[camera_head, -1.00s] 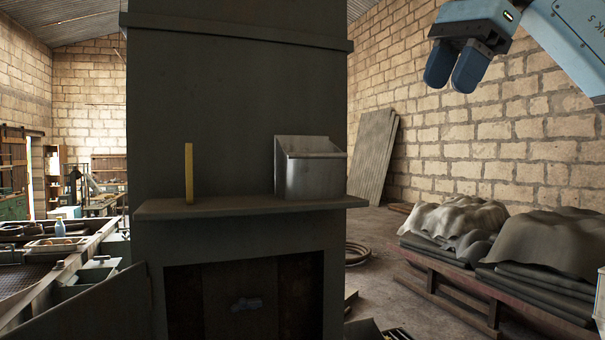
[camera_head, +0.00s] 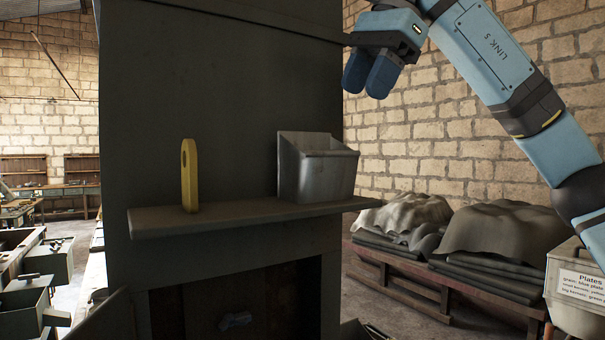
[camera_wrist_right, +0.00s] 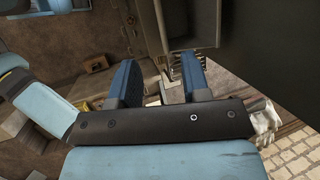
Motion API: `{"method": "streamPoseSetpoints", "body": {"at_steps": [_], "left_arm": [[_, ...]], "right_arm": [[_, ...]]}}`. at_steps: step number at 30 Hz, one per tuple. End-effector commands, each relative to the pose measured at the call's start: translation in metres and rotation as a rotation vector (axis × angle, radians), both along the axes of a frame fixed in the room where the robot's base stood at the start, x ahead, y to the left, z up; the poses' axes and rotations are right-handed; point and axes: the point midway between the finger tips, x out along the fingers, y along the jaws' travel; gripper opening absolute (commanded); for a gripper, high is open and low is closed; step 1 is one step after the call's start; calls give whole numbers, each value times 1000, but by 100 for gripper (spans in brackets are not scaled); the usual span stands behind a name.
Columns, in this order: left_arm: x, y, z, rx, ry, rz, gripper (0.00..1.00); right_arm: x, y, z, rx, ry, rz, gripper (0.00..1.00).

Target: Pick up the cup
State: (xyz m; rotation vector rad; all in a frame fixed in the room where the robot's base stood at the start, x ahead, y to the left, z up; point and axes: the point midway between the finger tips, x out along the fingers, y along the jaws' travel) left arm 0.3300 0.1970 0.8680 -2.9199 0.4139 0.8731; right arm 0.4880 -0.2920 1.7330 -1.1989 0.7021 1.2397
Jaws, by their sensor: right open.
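I cannot make out a clear cup in either view. My right gripper (camera_head: 369,84) hangs high in the head view, right of the dark column and above the shelf's right end. It also shows in the wrist view (camera_wrist_right: 162,75), its two blue fingers apart with nothing held between them. A grey metal bin (camera_head: 325,176) stands on the shelf (camera_head: 240,216), below and left of this gripper. A yellow upright piece with a hole near its top (camera_head: 189,178) stands at the shelf's left. My left gripper is out of view.
The tall dark column (camera_head: 200,70) fills the middle. A small grey object (camera_head: 235,321), too dim to name, lies in its lower opening. Covered stacks (camera_head: 400,215) stand at right, beside a box labelled "Plates" (camera_head: 575,315). Benches and trays stand at left.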

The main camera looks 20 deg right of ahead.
Motion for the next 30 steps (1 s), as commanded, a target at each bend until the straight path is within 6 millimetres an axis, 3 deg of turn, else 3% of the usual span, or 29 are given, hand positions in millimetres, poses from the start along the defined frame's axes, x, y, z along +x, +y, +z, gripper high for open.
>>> {"method": "streamPoseSetpoints", "body": {"at_steps": [9,19,25,30], "left_arm": [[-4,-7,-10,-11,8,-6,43],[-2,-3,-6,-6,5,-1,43],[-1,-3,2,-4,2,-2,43],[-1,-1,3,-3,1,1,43]], "right_arm": [[15,19,-54,-1,4,1,43],[22,27,-78,-1,1,-1,43],[32,36,-106,-1,2,-1,43],[34,40,-118,0,0,-1,43]]}}
